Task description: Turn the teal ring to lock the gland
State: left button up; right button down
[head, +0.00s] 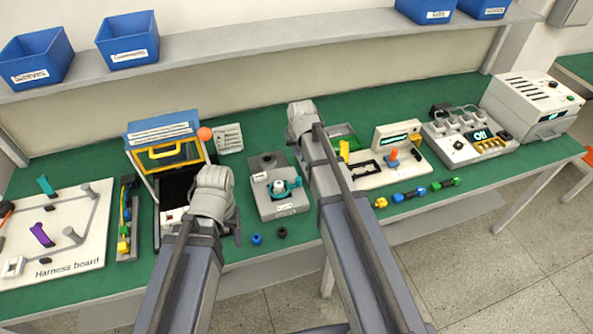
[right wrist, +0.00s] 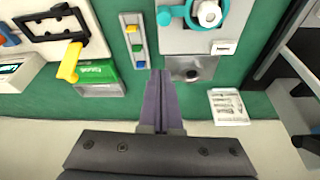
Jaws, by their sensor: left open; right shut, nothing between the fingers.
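The teal ring (head: 287,193) sits around the white gland (head: 279,186) on a grey fixture plate (head: 278,209) mid-bench. In the right wrist view the ring (right wrist: 188,17), with a projecting tab, and the gland (right wrist: 209,13) show at the top edge, cut off. My left gripper (head: 237,228) is open and left of the fixture, partly hidden by its own wrist. My right gripper (right wrist: 160,76) is shut and empty, apart from the ring.
A white panel with a black bracket (head: 372,168) is to the right. Small blue (head: 257,239) and black (head: 282,232) parts lie in front.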

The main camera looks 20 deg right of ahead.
aim_at(285, 185)
jog(key=shift+f, duration=0.15)
jog(key=b+x, duration=1)
jog(key=shift+f, duration=0.2)
jog(key=s, duration=0.4)
jog(key=shift+s+a+r, duration=0.1)
jog(key=shift+a+r, duration=0.1)
jog(key=shift+r, duration=0.15)
